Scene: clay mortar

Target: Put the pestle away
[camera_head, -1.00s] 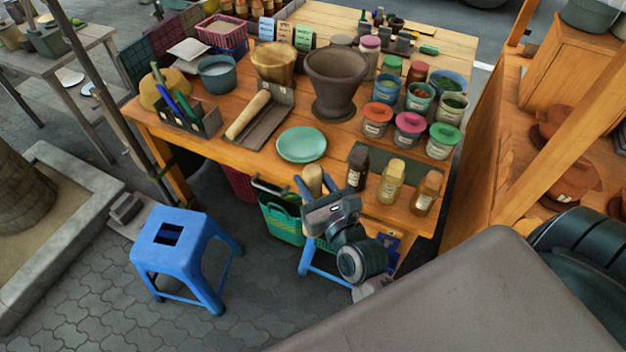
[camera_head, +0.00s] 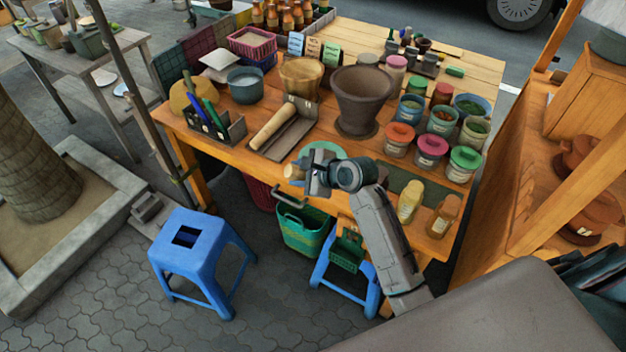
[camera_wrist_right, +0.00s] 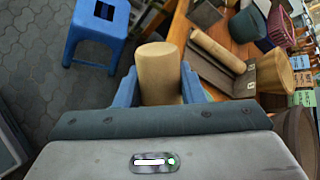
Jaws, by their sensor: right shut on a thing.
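A tan wooden pestle (camera_head: 293,172) is held in my right gripper (camera_head: 312,178) near the front edge of the table, beside the green plate (camera_head: 322,152). In the right wrist view the pestle (camera_wrist_right: 157,72) stands between the two blue fingers of the right gripper (camera_wrist_right: 158,84), its rounded end pointing away from the palm; its other end is hidden. Another tan wooden rod (camera_head: 272,127) lies in a dark grey tray (camera_head: 290,138) on the table. A brown clay mortar (camera_head: 361,98) stands behind the plate. My left gripper is not in view.
Lidded jars (camera_head: 432,147) crowd the table's right side, with bottles (camera_head: 409,202) at its front right edge. A dark caddy (camera_head: 228,128) stands at the left. Below are a green basket (camera_head: 302,232) and two blue stools (camera_head: 200,252).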

